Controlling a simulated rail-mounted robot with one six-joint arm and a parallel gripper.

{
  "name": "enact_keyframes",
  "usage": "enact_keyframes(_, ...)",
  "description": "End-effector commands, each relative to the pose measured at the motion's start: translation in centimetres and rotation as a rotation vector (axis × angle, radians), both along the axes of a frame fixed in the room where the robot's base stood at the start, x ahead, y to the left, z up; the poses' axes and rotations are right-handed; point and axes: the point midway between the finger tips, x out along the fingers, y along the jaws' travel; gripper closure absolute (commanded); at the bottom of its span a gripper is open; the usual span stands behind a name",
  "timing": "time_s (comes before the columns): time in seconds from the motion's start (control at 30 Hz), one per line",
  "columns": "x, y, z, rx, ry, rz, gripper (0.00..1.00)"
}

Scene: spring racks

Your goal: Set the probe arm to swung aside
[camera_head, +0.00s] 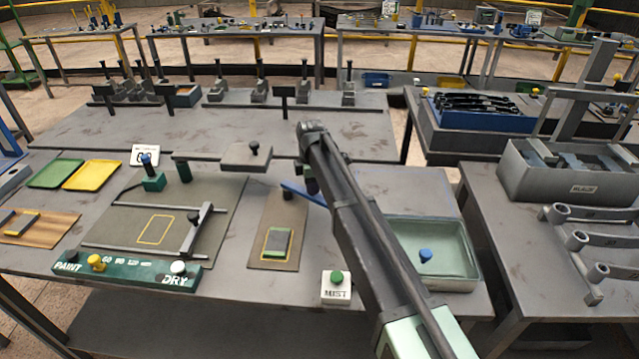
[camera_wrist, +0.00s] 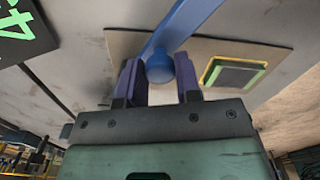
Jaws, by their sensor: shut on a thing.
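The probe arm looks to be the blue bar (camera_head: 302,193) pivoted near a dark post on a brown board (camera_head: 266,218). In the head view it slants to the right, past the board's edge and partly behind my arm. In the wrist view the blue bar (camera_wrist: 195,18) ends in a round blue knob (camera_wrist: 159,67). My gripper (camera_wrist: 158,76) has its two purple fingers on either side of this knob and is shut on it. In the head view my gripper (camera_head: 310,184) is mostly hidden by my wrist. A dark green pad (camera_head: 277,242) framed in yellow lies on the board, clear of the bar.
A white MIST box with a green button (camera_head: 336,278) stands at the front edge. A glass-like tray (camera_head: 432,235) with a blue knob lies to the right of my arm. To the left are a sliding frame on a board (camera_head: 150,215) and a green PAINT/DRY panel (camera_head: 128,272).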

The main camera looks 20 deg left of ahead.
Motion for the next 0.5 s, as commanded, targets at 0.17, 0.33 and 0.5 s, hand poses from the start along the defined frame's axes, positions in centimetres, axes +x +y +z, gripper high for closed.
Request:
enact_keyframes(0.17,0.14,0.03,0.03,0.0,-0.003,0.001,1.0)
enact_keyframes(0.33,0.17,0.03,0.03,0.0,-0.003,0.0,0.58)
enact_keyframes(0.5,0.12,0.02,0.03,0.001,-0.002,-0.001,0.43)
